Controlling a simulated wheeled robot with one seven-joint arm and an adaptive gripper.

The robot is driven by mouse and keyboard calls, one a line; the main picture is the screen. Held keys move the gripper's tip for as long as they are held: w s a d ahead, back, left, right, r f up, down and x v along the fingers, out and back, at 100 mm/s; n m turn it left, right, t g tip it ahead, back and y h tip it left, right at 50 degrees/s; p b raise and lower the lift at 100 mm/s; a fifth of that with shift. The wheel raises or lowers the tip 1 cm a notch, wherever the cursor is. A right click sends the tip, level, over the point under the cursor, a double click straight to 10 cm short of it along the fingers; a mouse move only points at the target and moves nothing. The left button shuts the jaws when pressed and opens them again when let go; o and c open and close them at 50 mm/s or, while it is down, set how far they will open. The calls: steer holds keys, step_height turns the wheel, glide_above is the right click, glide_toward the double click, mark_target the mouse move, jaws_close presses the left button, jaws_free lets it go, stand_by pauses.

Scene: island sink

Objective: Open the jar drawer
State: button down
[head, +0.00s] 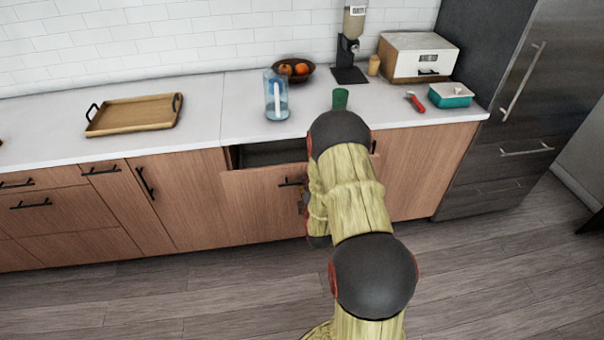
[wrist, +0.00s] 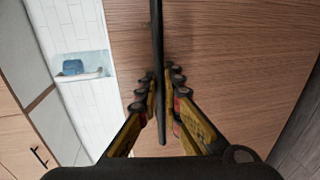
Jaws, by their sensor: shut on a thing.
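The wooden drawer (head: 262,208) below the counter stands partly open in the head view, with a dark gap (head: 270,152) showing behind the top of its front. Its black bar handle (head: 290,182) shows just left of my arm. In the wrist view the wooden front (wrist: 235,50) fills the right side and the black handle (wrist: 157,60) runs down the middle. My gripper (wrist: 160,95) has its yellow fingers on both sides of the handle, shut on it. In the head view my arm hides most of the gripper. The inside of the drawer is mostly dark, and I see no jar in it.
The counter holds a wooden tray (head: 135,115), a clear blue pitcher (head: 276,95), a fruit bowl (head: 295,70), a green cup (head: 340,98), a dispenser (head: 350,45), a white-fronted box (head: 417,57) and a teal container (head: 450,95). The floor (head: 200,290) before the cabinets is clear.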

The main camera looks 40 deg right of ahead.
steer(key=f+v, duration=0.1)
steer(key=v, duration=0.7)
steer(key=shift+s+f, duration=0.2)
steer(key=shift+f, duration=0.15)
steer(key=c, duration=2)
jaws_free()
steer(key=shift+c, duration=0.2)
steer(key=shift+o, duration=0.2)
steer(key=shift+r, duration=0.1)
steer(key=v, duration=1.2)
